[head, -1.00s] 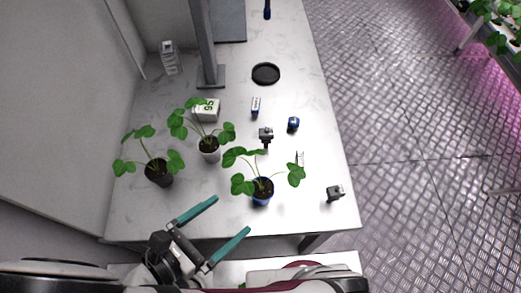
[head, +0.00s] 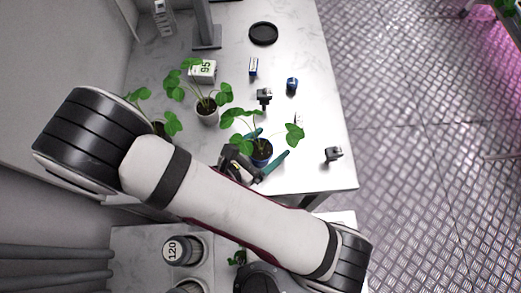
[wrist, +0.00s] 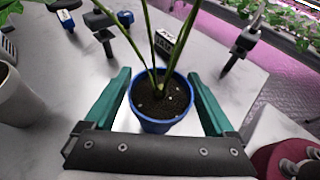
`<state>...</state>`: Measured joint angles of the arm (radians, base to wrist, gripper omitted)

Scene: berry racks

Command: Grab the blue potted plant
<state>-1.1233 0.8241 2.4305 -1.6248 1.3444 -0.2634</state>
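The blue potted plant (head: 262,158) stands upright near the front edge of the white table, with dark soil and green leaves. In the wrist view its blue pot (wrist: 163,124) sits between the two teal fingers of my gripper (wrist: 163,100). The fingers are spread, one on each side of the pot, with a gap visible on both sides. In the head view my gripper (head: 270,150) is at the pot, and my arm hides part of the table's front.
A white potted plant (head: 207,112) stands left of the blue one, and a dark potted plant (head: 160,129) is partly hidden by my arm. Small clamps, a blue object (head: 292,85) and a black dish (head: 263,34) lie further back. A grey post (head: 205,25) stands behind.

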